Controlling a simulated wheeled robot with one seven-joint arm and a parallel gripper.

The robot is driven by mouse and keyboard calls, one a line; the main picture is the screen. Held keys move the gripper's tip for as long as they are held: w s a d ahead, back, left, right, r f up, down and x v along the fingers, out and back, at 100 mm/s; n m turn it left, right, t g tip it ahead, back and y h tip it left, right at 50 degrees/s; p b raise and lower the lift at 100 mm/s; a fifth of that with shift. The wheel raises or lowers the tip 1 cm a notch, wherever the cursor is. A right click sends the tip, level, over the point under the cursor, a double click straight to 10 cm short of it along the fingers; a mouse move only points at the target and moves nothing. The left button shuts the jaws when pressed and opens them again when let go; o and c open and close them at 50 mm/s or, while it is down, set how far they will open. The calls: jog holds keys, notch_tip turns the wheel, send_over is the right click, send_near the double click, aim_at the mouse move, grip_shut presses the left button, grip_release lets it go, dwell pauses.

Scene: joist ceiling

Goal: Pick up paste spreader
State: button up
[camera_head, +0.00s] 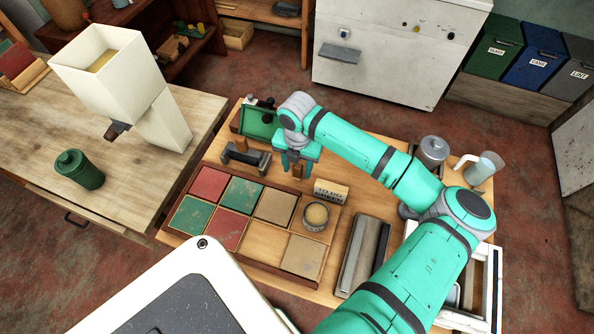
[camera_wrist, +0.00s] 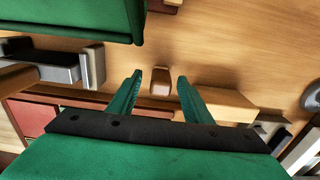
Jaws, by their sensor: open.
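My gripper (camera_head: 291,163) is over the wooden worktable (camera_head: 228,182), pointing down. In the wrist view its two green fingers (camera_wrist: 160,88) are apart with nothing held. A small brown wooden piece (camera_wrist: 160,82) shows between and just beyond the fingertips; it may be the end of the paste spreader, but I cannot tell for sure. In the head view the arm and gripper hide that spot. A dark grey tool with metal ends (camera_head: 246,157) lies to the left of the gripper and also shows in the wrist view (camera_wrist: 45,65).
A green tray (camera_head: 258,124) stands behind the gripper.

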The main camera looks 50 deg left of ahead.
jog(key=shift+f, duration=0.95)
jog(key=c, duration=1.1)
jog(key=shift+w, duration=0.1)
jog(key=shift+c, duration=0.2)
jog(key=shift+w+r, duration=0.1)
jog(key=shift+w, duration=0.05)
